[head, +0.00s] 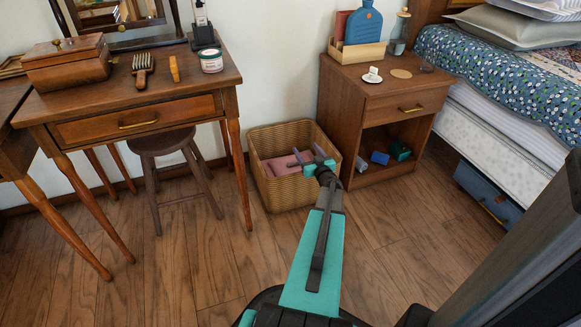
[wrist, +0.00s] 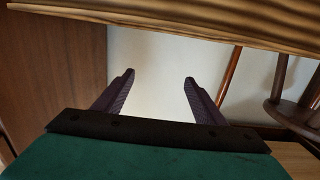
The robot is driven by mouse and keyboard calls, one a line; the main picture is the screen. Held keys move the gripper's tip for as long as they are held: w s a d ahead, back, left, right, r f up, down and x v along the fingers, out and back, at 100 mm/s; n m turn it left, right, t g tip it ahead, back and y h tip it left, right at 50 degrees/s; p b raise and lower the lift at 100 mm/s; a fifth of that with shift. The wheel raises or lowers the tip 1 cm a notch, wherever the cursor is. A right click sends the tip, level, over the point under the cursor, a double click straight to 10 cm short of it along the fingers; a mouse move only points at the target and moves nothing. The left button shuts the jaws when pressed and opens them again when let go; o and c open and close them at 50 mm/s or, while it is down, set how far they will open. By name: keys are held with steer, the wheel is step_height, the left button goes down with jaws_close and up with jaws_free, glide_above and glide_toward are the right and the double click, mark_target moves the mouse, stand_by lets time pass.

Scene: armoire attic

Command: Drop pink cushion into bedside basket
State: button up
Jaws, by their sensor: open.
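The wicker basket (head: 292,192) stands on the floor between the desk and the nightstand. The pink cushion (head: 275,166) lies inside it, low between the walls and partly covered from view by my gripper. My gripper (head: 309,154) is over the right part of the basket, with its fingers apart and nothing between them. In the wrist view the open, empty fingers (wrist: 160,76) show against the pale wall. A tan striped edge, likely the basket rim (wrist: 150,18), crosses the top of that view. The cushion does not show there.
The nightstand (head: 375,95) stands right of the basket, with small items on its top and shelf. The desk (head: 130,105) and stool (head: 163,142) are to the left. The bed (head: 505,125) is at the far right. Floor in front of the basket is clear.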

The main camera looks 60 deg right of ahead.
steer(key=shift+p+v, duration=0.3)
steer(key=shift+v, duration=1.1)
